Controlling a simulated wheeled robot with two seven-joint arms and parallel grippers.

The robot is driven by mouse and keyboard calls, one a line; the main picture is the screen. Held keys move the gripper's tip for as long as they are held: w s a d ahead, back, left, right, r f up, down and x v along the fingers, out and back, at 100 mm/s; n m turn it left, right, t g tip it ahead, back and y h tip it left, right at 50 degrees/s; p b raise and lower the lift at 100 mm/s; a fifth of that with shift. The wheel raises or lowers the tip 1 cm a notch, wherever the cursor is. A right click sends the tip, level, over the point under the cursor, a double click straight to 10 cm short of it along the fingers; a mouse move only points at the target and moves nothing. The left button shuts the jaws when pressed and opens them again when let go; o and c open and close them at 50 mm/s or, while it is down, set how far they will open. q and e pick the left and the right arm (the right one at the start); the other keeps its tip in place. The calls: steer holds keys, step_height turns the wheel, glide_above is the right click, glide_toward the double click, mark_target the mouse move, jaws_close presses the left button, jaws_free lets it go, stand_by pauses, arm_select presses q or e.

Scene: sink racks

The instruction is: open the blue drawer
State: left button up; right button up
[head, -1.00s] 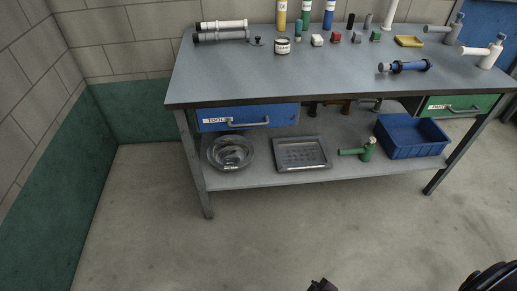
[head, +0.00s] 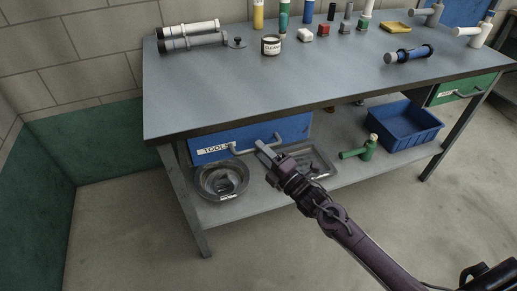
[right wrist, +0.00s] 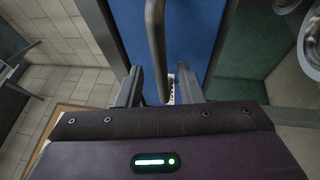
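The blue drawer (head: 212,145) sits under the left part of the workbench, with a white TOOLS label and a grey bar handle (head: 247,147). It looks shut. My right gripper (head: 263,150) reaches up from the lower right to the right part of the handle and covers a bit of it. In the right wrist view the two fingers (right wrist: 158,72) stand apart, with the handle bar (right wrist: 156,40) between them in the picture and the blue drawer front (right wrist: 190,30) behind. I cannot tell whether a finger touches the bar. My left gripper is not in view.
The lower shelf holds a round metal bowl (head: 222,180), a grey tray (head: 322,160), a green pipe piece (head: 366,150) and a blue bin (head: 405,128). A green drawer (head: 465,88) is at the right.

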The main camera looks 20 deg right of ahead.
steer(key=shift+x, duration=1)
steer(key=shift+f, duration=0.1)
jaws_close()
